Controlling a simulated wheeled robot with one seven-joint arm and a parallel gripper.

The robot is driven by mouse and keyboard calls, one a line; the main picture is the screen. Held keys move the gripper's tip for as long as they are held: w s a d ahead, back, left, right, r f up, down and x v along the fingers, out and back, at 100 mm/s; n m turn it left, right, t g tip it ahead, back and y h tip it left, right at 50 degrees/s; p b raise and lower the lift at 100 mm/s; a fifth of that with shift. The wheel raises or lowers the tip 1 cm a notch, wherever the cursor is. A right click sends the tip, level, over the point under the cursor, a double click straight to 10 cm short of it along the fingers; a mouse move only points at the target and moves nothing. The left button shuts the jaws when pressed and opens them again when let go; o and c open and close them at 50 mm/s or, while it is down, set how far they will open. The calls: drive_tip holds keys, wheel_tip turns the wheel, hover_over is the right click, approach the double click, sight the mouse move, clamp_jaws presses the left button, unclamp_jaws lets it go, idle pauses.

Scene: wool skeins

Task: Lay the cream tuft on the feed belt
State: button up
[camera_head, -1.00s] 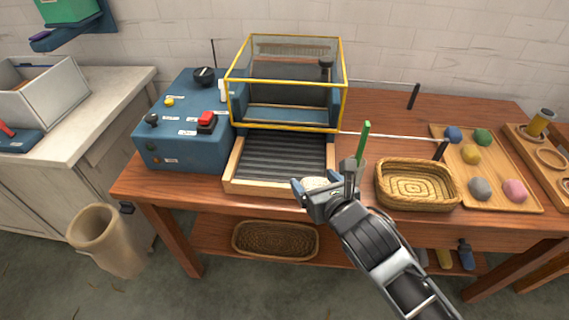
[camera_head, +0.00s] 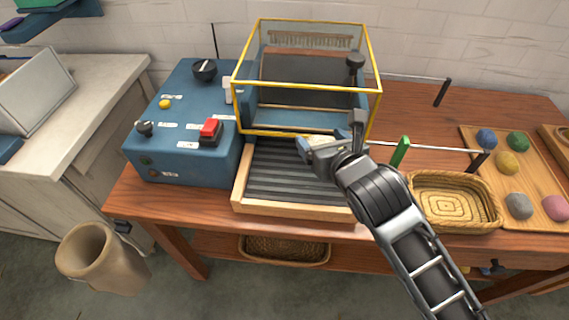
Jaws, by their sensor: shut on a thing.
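The cream tuft (camera_head: 318,139) shows as a small pale patch at my gripper's jaws, mostly hidden by them. My gripper (camera_head: 318,146) is shut on it, over the back right part of the feed belt. The feed belt (camera_head: 285,175) is a dark ribbed surface in a light wooden frame, in front of the yellow-edged clear guard (camera_head: 300,82). I cannot tell whether the tuft touches the belt. My wrist and arm cover the belt's right side.
A blue control box (camera_head: 185,125) with a red switch (camera_head: 210,129) stands left of the belt. A woven basket (camera_head: 452,203) and a wooden tray (camera_head: 478,158) with several coloured tufts are at the right. The guard's lower front bar is close behind my gripper.

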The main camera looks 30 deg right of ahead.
sight(275, 176)
drive_tip(key=w+a+f, duration=0.4)
drive_tip(key=a, duration=0.1)
drive_tip(key=w+a+f+b, duration=0.1)
drive_tip(key=w+a+f, duration=0.1)
drive_tip(key=a, duration=0.1)
drive_tip(key=shift+a+f+b, duration=0.15)
drive_tip(key=shift+f+b, duration=0.15)
drive_tip(key=shift+f, duration=1.8)
drive_tip(key=shift+f, duration=0.1)
drive_tip(key=o, duration=0.8)
drive_tip(key=shift+o, duration=0.2)
drive_tip(key=v, duration=1.2)
